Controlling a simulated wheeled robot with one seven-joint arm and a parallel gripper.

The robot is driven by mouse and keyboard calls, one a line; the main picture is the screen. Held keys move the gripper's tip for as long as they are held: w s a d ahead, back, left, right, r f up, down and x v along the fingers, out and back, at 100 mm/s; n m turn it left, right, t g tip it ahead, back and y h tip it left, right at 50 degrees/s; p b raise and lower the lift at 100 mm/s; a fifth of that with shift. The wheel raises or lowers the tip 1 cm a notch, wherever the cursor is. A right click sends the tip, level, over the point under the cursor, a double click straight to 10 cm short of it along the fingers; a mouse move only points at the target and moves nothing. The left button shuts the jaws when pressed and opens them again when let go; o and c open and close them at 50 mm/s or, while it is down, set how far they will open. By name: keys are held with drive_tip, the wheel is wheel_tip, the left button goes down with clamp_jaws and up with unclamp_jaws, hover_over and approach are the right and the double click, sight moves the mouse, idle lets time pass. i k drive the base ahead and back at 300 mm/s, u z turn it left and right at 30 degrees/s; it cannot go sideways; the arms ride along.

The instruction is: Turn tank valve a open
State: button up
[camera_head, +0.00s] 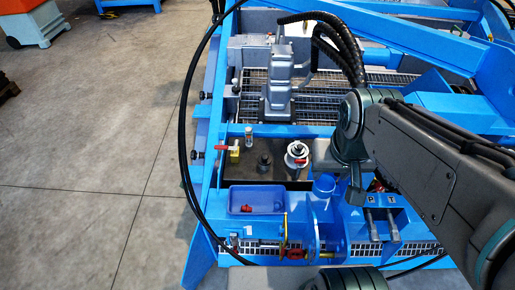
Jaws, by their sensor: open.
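I cannot tell which fitting is tank valve a. On the dark tank top (272,174) stands a small yellow fitting (235,151) with a red part at its left. To its right is a round silver fitting (297,153) with a red part across it. At the machine's lower front edge is a red fitting (295,254) near a thin upright yellow part (285,228). My arm reaches in from the right, and its wrist is over the right side of the tank top. My gripper's fingers do not show; nothing is seen touching these fittings.
A blue tray (257,201) holds a small red object (247,208). A black cap (264,160) and a grey upright housing (280,85) stand nearby. Black cables (182,130) loop along the left side. Two levers (371,221) stand at the front right. Open concrete floor (95,180) lies to the left.

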sight(220, 147)
drive_tip(key=k, duration=1.3)
drive_tip(key=u, duration=0.65)
drive_tip(key=i, duration=0.55)
drive_tip(key=u, duration=0.6)
drive_tip(key=i, duration=0.6)
drive_tip(key=z, duration=0.8)
drive_tip(key=i, duration=0.5)
drive_tip(key=z, duration=0.5)
